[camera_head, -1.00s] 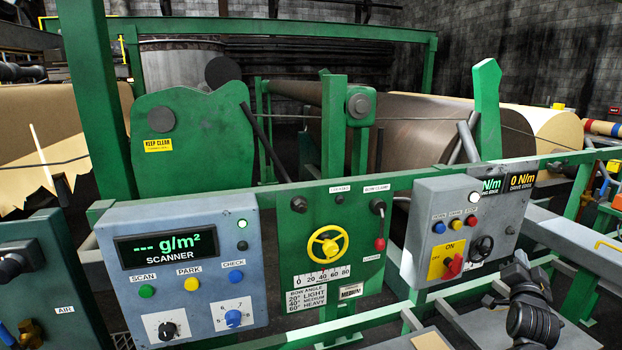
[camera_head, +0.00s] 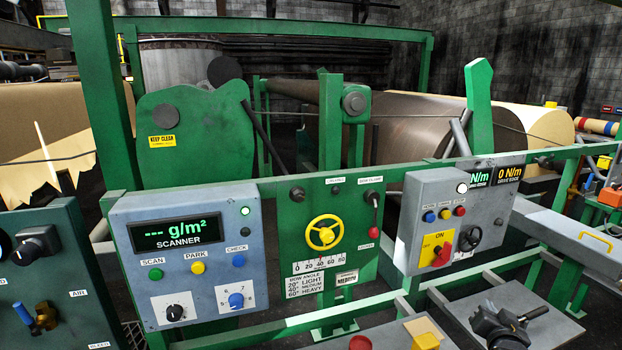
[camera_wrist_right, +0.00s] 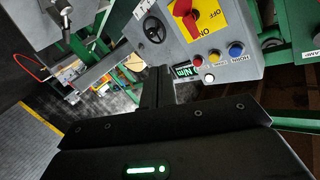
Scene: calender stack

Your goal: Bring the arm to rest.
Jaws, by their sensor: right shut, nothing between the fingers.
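My right gripper (camera_wrist_right: 157,88) shows in the right wrist view as a dark narrow pair of fingers, shut and empty. It stands out past the wide black gripper body, which has a green light bar. In that view it is apart from the grey switch box (camera_wrist_right: 205,45), which appears upside down beside it. In the head view, dark jointed parts (camera_head: 503,325) show low at the right, over a grey panel and partly cut off by the bottom edge. The fingers are hard to make out there. My left gripper is not in view.
A blue-grey scanner box (camera_head: 215,265), a green panel with a yellow handwheel (camera_head: 325,232) and a switch box with a red switch (camera_head: 408,255) line the front. Green rails (camera_head: 300,325) run below. An air valve panel (camera_head: 85,315) stands at the left.

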